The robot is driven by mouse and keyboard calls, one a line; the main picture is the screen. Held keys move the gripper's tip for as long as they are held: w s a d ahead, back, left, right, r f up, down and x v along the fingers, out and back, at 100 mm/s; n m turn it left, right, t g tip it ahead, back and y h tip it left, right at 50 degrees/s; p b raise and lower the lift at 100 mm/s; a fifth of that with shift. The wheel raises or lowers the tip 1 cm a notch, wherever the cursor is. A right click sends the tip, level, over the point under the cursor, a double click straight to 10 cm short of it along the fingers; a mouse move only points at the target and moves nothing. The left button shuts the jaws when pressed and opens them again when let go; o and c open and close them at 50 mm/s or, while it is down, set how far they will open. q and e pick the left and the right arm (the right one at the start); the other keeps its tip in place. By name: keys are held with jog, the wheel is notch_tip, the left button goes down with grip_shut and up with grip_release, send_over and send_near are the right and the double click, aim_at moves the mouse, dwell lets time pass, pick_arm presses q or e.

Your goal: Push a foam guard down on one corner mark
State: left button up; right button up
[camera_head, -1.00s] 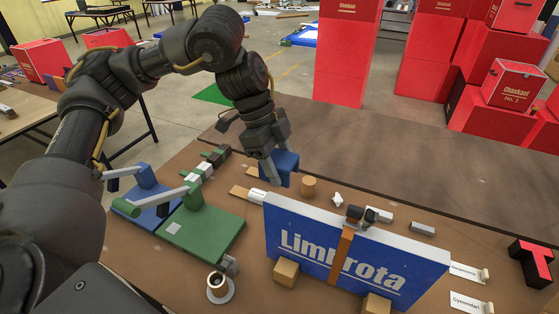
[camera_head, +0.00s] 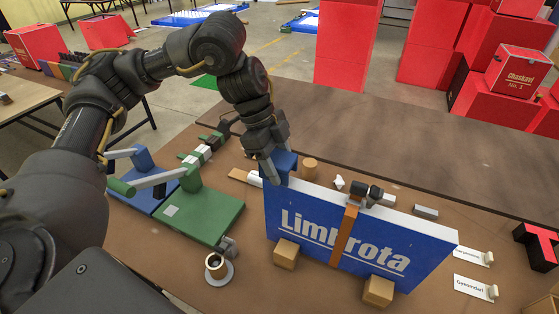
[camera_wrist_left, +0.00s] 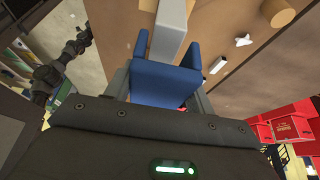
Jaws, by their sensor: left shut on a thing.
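A blue lightbox panel (camera_head: 300,215) lettered "Limbrota" stands upright on the table, with a pale top edge. My left gripper (camera_head: 274,172) is shut on a blue foam guard (camera_head: 286,160) at the panel's upper left corner. In the left wrist view the guard (camera_wrist_left: 168,82) is a U shape, and the panel's pale edge (camera_wrist_left: 172,28) runs in between its two side walls. I cannot tell whether it sits fully down. The corner mark is hidden. A dark jointed arm, seemingly my right one, shows small in the left wrist view; its fingers are unclear.
Wooden blocks (camera_head: 286,254) brace the panel's foot, and a brown strap (camera_head: 344,232) with a black clamp (camera_head: 364,192) crosses its middle. A green lever press (camera_head: 200,215) and a cup (camera_head: 216,265) stand to the left. A wooden cylinder (camera_head: 309,169) stands behind the panel.

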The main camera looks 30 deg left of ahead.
dwell(0.3)
pick_arm(q)
jog(key=shift+p, duration=0.3)
dwell(0.5)
jog(key=shift+p, duration=0.5)
dwell(0.6)
jog(key=shift+f+b, duration=0.55)
jog(key=shift+f, duration=0.3)
jog(key=shift+f+b, duration=0.9)
jog(key=shift+f, duration=0.65)
jog(key=o, duration=1.1)
jog(key=shift+r, duration=0.1)
